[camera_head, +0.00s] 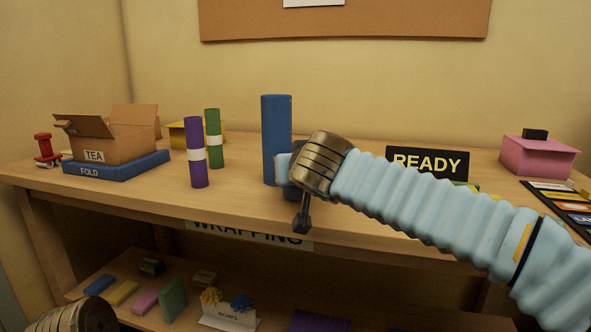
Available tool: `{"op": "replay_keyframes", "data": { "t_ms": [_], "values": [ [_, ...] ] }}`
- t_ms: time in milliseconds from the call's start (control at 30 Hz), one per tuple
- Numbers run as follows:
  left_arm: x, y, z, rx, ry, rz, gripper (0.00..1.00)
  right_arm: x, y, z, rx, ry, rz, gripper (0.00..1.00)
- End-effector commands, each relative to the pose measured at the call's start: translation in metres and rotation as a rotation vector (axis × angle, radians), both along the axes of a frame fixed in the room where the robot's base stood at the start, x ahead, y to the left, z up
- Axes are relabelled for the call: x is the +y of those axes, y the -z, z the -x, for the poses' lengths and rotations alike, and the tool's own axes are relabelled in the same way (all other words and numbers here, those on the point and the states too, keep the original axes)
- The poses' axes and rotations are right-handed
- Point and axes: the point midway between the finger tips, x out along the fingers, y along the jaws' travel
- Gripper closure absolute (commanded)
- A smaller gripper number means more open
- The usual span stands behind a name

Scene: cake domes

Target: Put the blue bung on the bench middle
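A tall blue cylinder (277,125) stands upright near the middle of the wooden bench top (240,200). It is the closest match to a blue bung; no separate stopper shows. My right arm reaches in from the right, its bronze wrist in front of the cylinder's lower right side.
Purple (196,172) and green (213,125) rolls stand left of the cylinder. An open TEA box (108,142) sits on a blue FOLD tray (140,168). A READY sign (428,165) and pink box (538,157) are at right. A lower shelf (180,270) holds several small items.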

Motion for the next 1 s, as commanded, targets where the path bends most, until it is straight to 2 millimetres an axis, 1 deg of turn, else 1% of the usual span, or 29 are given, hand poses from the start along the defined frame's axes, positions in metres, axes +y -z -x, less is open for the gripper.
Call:
{"op": "replay_keyframes", "data": {
  "t_ms": [233,867,900,933,1000],
  "values": [
    [0.0,0.0,0.0,0.0,0.0,0.0,0.05,0.0,0.0,0.0,0.0,0.0,0.0,0.91],
    [0.0,0.01,0.0,0.0,0.0,0.0,0.05,0.0,0.008,0.0,0.0,0.0,-0.001,0.91],
    [0.0,0.009,0.0,0.0,0.0,0.0,0.05,0.0,0.007,0.0,0.0,0.0,-0.001,0.58],
    [0.0,0.009,0.0,0.0,0.0,0.0,0.05,0.0,0.007,0.0,0.0,0.0,-0.001,0.54],
    [0.0,0.009,0.0,0.0,0.0,0.0,0.05,0.0,0.007,0.0,0.0,0.0,-0.001,0.54]
  ]
}}
